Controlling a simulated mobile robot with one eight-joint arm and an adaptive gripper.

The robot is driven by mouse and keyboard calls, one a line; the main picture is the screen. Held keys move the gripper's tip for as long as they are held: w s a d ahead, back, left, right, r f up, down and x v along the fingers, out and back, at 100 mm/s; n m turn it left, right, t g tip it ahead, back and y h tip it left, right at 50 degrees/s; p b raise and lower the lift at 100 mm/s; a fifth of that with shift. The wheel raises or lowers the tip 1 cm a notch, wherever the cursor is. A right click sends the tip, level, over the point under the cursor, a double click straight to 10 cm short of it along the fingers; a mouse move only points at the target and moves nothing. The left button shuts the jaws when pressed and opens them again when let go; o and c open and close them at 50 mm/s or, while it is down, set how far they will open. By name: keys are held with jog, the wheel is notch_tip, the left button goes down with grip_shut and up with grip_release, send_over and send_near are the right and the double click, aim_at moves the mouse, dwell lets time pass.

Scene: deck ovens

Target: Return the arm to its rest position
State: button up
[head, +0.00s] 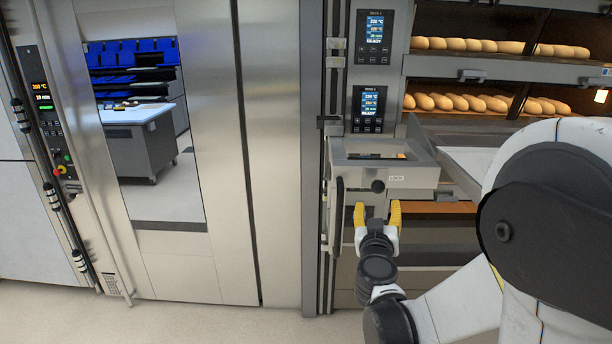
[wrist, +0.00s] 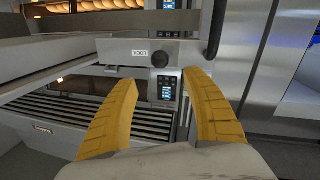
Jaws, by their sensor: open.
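My gripper (head: 377,216) has yellow fingers and stands in front of the deck oven, just below a grey metal box-like unit (head: 408,178) with a dark round knob (head: 377,186). My arm runs down the right side of the head view. In the wrist view my gripper (wrist: 160,100) has its fingers spread wide apart with nothing between them. The knob (wrist: 160,60) and a small label show just beyond the fingertips in that view. I cannot tell whether a finger touches the unit.
Oven decks with rows of bread loaves (head: 466,102) are at the upper right. Two control panels (head: 369,108) sit left of them. A tall steel door (head: 160,150) with a window fills the left. The floor (head: 200,312) in front is clear.

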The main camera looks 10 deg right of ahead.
jog(key=s+a+f+n+g+y+b, duration=0.1)
jog(key=s+a+f+g+y+b, duration=0.1)
jog(key=s, duration=0.6)
jog(key=s+a+f+n+g+y+b, duration=0.1)
jog(key=s+a+f+g+y+b, duration=0.2)
jog(key=s+a+f, duration=0.5)
jog(key=s+a+f+n+g+y+b, duration=0.1)
jog(key=s+a+f+g+y+b, duration=0.2)
jog(key=s+f, duration=0.5)
jog(key=s+a+g+b, duration=0.1)
jog(key=a+b, duration=0.1)
jog(key=b, duration=0.1)
jog(key=shift+s+a+f+b, duration=0.2)
jog(key=shift+s+b, duration=0.1)
jog(key=shift+s, duration=0.1)
